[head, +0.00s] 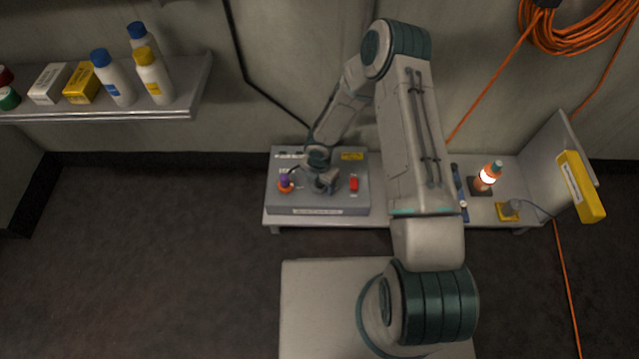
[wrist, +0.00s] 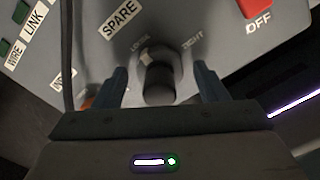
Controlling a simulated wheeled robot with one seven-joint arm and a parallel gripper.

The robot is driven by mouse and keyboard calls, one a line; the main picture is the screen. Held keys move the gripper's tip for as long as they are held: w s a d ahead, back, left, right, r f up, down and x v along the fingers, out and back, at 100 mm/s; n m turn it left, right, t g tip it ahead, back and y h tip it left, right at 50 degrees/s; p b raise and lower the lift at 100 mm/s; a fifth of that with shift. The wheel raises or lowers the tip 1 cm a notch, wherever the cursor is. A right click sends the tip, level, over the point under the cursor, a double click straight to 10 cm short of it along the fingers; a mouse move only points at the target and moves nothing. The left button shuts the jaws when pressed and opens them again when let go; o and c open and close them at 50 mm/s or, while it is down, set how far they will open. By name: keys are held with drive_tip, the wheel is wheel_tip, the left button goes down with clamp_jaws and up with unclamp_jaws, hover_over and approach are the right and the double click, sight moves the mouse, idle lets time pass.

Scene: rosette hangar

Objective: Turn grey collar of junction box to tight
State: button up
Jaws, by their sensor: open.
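The grey junction box (head: 350,203) stands on a low bench; its panel (wrist: 100,60) fills much of the wrist view. The grey collar (wrist: 158,62), with a dark round end facing me, sits on the panel between the printed words LOOSE and TIGHT. A pale mark on it lies towards the LOOSE side. My gripper (wrist: 161,72) is open, one finger on each side of the collar, with visible gaps; I cannot tell contact in depth. In the head view my gripper (head: 326,186) is over the box and hides the collar.
A red switch (head: 354,184) marked OFF is right of the collar. A purple and orange part (head: 285,183) and a dark cable (wrist: 67,60) are on the left. A lit orange lamp (head: 488,177) and a yellow-based part (head: 508,211) stand on the bench's right.

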drive_tip(key=c, duration=1)
drive_tip(key=m+b, duration=0.1)
drive_tip(key=m, duration=0.2)
drive_tip(key=shift+m, duration=0.4)
drive_tip(key=m+b, duration=0.1)
drive_tip(key=m, duration=0.3)
drive_tip(key=shift+w+m, duration=0.1)
drive_tip(key=shift+m, duration=0.2)
drive_tip(key=m, duration=0.4)
drive_tip(key=shift+m, duration=0.3)
drive_tip(key=m, duration=0.4)
drive_tip(key=shift+m+b, duration=0.4)
